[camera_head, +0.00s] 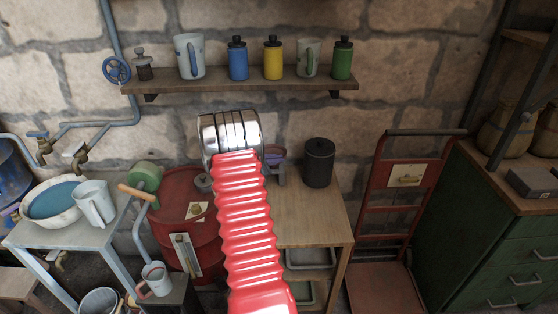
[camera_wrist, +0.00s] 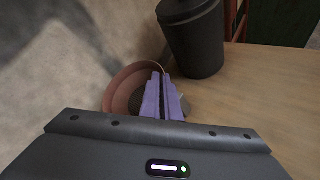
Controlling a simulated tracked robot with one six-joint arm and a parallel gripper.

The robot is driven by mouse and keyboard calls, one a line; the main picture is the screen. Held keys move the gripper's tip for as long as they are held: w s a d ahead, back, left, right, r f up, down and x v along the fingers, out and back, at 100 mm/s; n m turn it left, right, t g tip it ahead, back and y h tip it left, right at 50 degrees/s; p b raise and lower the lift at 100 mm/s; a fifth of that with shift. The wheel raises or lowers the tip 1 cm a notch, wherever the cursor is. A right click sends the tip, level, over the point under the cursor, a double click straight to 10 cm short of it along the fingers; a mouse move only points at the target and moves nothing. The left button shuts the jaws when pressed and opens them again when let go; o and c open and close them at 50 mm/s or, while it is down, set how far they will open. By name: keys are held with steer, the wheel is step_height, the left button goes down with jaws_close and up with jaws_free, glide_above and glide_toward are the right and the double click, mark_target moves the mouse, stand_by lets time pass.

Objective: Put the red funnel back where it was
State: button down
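A dull red, round, hollow thing that looks like the funnel (camera_wrist: 120,90) shows in the wrist view, by the wall at the edge of the wooden bench (camera_wrist: 255,90). My gripper (camera_wrist: 162,78) has two purple fingers close together, overlapping the right side of its rim. Whether they pinch the rim or only stand in front of it is unclear. In the head view my gripper (camera_head: 274,158) is mostly hidden behind my red ribbed arm, just left of the black canister (camera_head: 318,163). The funnel's lower part is hidden.
The black canister also stands close by in the wrist view (camera_wrist: 193,40). A red barrel (camera_head: 183,215) stands left of the bench. A shelf (camera_head: 240,84) with mugs and bottles hangs above. A red hand truck (camera_head: 408,190) stands right. The bench's front right is clear.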

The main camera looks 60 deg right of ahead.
steer(key=shift+f, duration=0.55)
steer(key=c, duration=2)
jaws_free()
steer(key=shift+r, duration=0.55)
steer(key=v, duration=1.2)
